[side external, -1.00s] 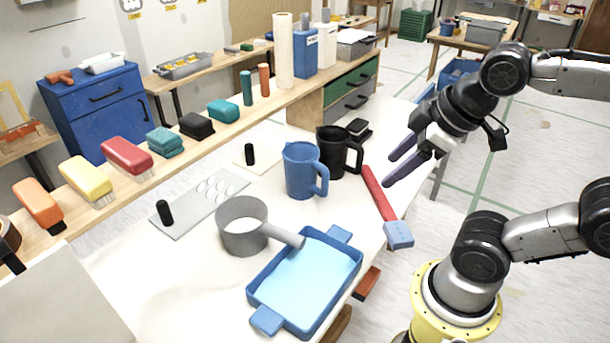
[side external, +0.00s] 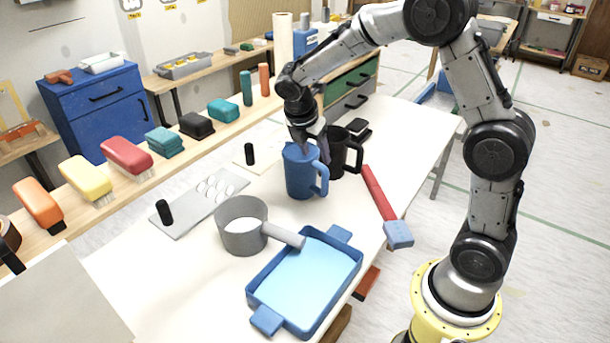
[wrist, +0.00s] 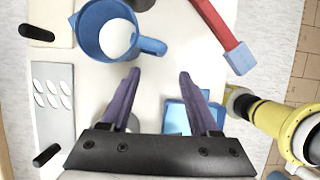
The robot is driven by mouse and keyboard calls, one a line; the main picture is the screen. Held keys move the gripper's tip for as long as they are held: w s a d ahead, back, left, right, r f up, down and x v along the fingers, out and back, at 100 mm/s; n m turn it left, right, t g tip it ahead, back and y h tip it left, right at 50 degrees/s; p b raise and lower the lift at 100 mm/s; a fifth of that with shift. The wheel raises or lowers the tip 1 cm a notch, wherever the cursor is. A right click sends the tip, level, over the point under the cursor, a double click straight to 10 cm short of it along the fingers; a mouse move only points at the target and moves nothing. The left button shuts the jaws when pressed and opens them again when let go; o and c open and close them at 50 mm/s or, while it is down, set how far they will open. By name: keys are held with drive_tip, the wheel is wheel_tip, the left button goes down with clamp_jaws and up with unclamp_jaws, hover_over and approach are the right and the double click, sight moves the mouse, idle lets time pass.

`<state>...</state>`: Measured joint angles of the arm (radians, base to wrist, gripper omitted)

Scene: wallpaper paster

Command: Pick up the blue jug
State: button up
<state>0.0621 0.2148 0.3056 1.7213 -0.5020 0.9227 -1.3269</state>
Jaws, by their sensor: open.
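The blue jug (side external: 300,174) stands upright on the white table, its handle toward the right. In the wrist view the jug (wrist: 90,45) is seen from above at the upper left, with a white round area inside it and its handle pointing right. My gripper (side external: 313,150) is above and at the top of the jug in the side view, partly overlapping its rim. In the wrist view my gripper (wrist: 160,75) has its two purple fingers apart with nothing between them, below and to the right of the jug's handle. I cannot tell whether a finger touches the jug.
A black jug (side external: 338,160) stands close behind the blue one. A red-handled brush (side external: 378,193) lies to the right. A grey pot (side external: 242,238) and a blue tray (side external: 255,290) are in front. A grey plate (side external: 185,218) with white discs lies left.

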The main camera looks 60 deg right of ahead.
sight(323, 176)
drive_tip(key=x, duration=1.4)
drive_tip(key=shift+s+f, duration=0.15)
drive_tip(key=shift+f, duration=0.05)
clamp_jaws()
drive_tip(key=shift+r, duration=0.1)
idle(0.9)
